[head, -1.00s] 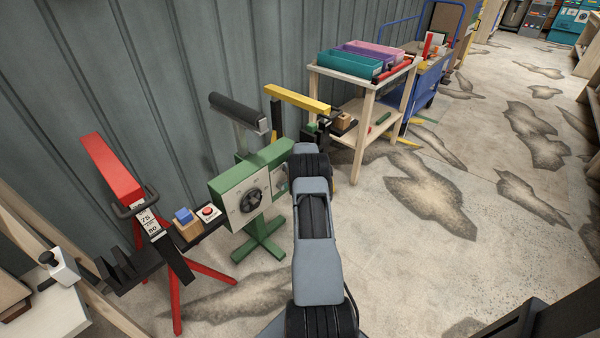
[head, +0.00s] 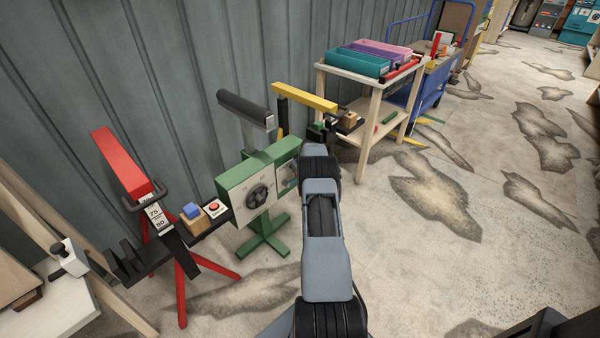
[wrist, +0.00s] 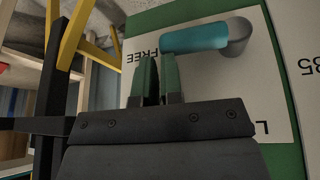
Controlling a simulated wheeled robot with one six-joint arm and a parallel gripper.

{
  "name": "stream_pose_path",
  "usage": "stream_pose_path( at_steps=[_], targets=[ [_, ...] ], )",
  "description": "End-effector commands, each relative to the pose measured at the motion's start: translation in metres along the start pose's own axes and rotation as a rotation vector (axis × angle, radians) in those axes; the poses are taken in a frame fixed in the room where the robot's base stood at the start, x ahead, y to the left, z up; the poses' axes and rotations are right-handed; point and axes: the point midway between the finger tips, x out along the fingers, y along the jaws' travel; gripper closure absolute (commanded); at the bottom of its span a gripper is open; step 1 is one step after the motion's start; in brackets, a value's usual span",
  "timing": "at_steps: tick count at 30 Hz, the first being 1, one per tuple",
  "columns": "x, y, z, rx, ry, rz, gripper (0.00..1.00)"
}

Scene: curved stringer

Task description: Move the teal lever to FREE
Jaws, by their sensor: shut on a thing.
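The teal lever (wrist: 195,37) shows in the wrist view, running left from its grey pivot (wrist: 237,36) on a pale panel of the green box. Its free end lies beside the word FREE, which appears upside down. My gripper (wrist: 158,62) has its two green-faced fingers close together at that free end, shut on the lever; the exact contact is partly hidden. In the head view the green box (head: 238,190) stands on a green foot, with a black dial (head: 258,196) on its front. My arm hides the gripper and most of the lever's panel there.
Left of the box stand a red-legged stand (head: 122,165) and a red button (head: 215,207). A black padded bar (head: 245,108) and a yellow bar (head: 305,97) rise behind. A wooden cart (head: 346,75) with trays stands beyond. The floor at right is open.

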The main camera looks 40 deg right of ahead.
Motion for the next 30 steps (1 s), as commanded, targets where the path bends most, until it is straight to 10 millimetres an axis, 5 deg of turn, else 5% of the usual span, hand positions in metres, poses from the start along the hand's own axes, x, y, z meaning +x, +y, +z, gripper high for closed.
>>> stream_pose_path(
  at_steps=[8, 15, 24, 30],
  targets=[
    [-0.002, -0.001, 0.002, -0.001, -0.008, -0.002, 1.00],
    [-0.044, -0.001, -0.019, -0.008, 0.003, 0.000, 1.00],
    [-0.068, 0.057, -0.017, -0.007, 0.004, 0.000, 1.00],
    [-0.079, 0.076, -0.017, -0.007, 0.005, 0.000, 1.00]
  ],
)
